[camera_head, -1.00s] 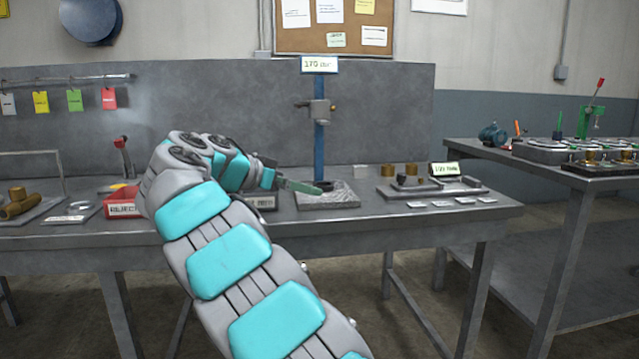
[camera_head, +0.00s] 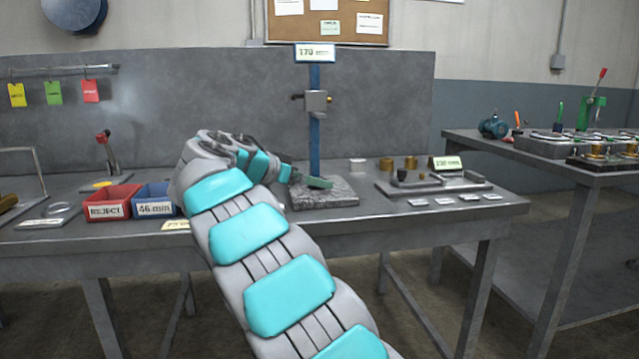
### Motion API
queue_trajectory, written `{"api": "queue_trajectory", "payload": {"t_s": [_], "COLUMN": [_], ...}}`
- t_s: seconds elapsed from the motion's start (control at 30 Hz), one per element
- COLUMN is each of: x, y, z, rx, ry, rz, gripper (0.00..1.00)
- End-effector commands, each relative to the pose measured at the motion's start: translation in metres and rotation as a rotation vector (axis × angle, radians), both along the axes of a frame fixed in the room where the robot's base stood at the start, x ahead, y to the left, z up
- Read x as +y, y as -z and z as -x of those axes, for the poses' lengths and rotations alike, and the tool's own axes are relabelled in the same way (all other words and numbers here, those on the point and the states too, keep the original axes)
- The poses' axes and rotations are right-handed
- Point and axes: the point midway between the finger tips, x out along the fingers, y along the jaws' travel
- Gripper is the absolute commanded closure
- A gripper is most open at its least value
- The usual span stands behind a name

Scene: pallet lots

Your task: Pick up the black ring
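My gripper (camera_head: 317,182) is low over the grey granite plate (camera_head: 335,199) at the foot of the blue stand (camera_head: 314,120). A green fingertip shows there, pointing right; the other finger is hidden, so I cannot tell whether the gripper is open or shut. The black ring is not clearly visible in the current view. The spot on the plate where a dark ring showed earlier is now behind the fingertip. I cannot tell whether the gripper touches it.
A red REJECT bin (camera_head: 108,205) and a blue bin (camera_head: 152,203) stand left of my arm. A metal fixture (camera_head: 440,186), brass cylinders (camera_head: 411,163) and small labels lie to the right. A lever tool (camera_head: 109,155) stands at the back left.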

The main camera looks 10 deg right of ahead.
Motion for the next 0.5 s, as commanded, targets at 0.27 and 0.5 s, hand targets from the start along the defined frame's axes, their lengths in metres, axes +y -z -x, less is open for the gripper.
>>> {"api": "queue_trajectory", "payload": {"t_s": [0.27, 0.5], "x": [-0.0076, -0.0077], "y": [0.0041, 0.0043], "z": [-0.0066, -0.0065], "rx": [-0.002, -0.002], "ry": [-0.004, -0.003], "rz": [0.0, 0.0], "gripper": [0.01, 0.23]}}
